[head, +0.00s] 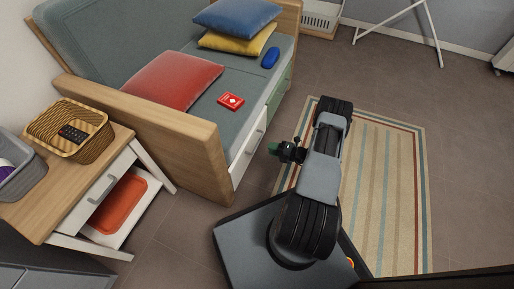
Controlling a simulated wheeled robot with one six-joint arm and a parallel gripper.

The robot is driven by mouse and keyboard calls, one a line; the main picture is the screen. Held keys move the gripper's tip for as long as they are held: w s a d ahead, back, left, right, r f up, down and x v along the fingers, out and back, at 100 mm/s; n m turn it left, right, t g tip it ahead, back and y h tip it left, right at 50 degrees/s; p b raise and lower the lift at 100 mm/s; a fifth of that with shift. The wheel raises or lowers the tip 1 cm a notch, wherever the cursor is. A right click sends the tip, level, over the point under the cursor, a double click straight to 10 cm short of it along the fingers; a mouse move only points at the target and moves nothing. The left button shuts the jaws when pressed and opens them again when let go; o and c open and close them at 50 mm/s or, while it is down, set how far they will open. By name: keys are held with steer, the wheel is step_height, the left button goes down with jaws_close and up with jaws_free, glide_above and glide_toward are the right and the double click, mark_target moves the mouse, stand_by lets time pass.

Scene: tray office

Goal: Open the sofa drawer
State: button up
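The sofa (130,50) stands at the upper left, with a grey-green back and seat and wooden arms. Under its seat, a white drawer front (239,158) faces right, and a small handle shows on it. Farther along is a pale green front (280,92). Both fronts look flush with the sofa. My gripper (273,149) is to the right of the white front, apart from it, pointing left toward the sofa. It is small and dark with a green part, and I cannot tell whether its fingers are open or shut. I see nothing held in it.
A striped rug (385,190) lies on the floor right of the sofa. A red card box (231,101), a blue object (270,57) and cushions lie on the seat. A wooden side table (40,215) with a basket (85,148) stands at left.

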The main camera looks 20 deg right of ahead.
mark_target(257, 145)
steer(key=b+x, duration=0.2)
steer(key=x, duration=0.6)
steer(key=shift+w+a, duration=0.1)
steer(key=shift+a, duration=0.05)
steer(key=shift+c, duration=0.3)
jaws_close()
